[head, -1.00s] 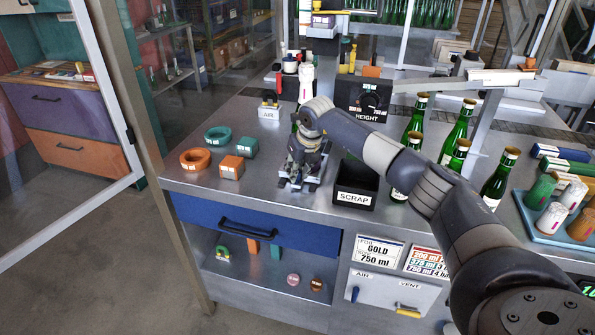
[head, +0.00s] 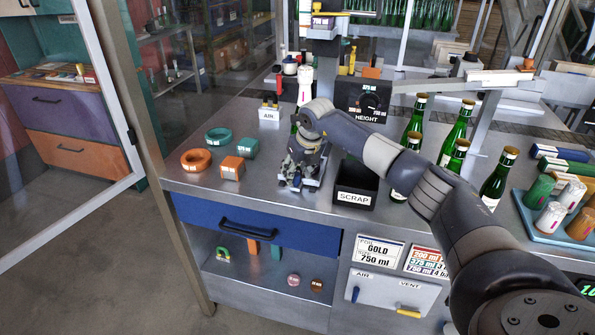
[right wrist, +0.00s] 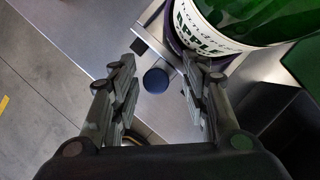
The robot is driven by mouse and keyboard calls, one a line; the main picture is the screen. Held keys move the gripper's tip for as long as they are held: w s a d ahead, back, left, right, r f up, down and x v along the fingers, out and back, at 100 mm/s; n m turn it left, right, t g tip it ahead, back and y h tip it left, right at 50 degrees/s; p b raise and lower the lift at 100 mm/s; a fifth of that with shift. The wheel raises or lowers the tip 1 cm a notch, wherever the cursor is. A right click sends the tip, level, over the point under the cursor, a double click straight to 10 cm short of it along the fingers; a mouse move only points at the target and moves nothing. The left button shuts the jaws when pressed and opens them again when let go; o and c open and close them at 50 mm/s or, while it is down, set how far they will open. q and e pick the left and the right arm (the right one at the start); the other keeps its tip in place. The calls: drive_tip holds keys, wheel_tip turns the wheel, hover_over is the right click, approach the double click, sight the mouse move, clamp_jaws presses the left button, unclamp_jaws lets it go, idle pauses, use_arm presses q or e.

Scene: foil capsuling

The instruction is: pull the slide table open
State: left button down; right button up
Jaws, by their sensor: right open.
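My right gripper (head: 302,178) points down over the bench near its front edge, left of the scrap bin. In the right wrist view its two fingers (right wrist: 160,97) are apart, with a dark round knob (right wrist: 155,80) in the gap between them. The knob is at the front of the slide table (right wrist: 158,52), a bright metal plate. I cannot tell whether the fingers touch the knob. A green bottle with a white label (right wrist: 205,35) stands on the slide table in a purple seat. In the head view my gripper and arm hide most of the slide table. My left gripper is out of view.
The black scrap bin (head: 355,184) stands close right of the gripper. Several green bottles (head: 458,130) stand further right. An orange ring (head: 195,159) and small blocks lie left. A blue drawer (head: 255,222) is below the bench edge.

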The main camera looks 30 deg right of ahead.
drive_tip(key=v, duration=1.2)
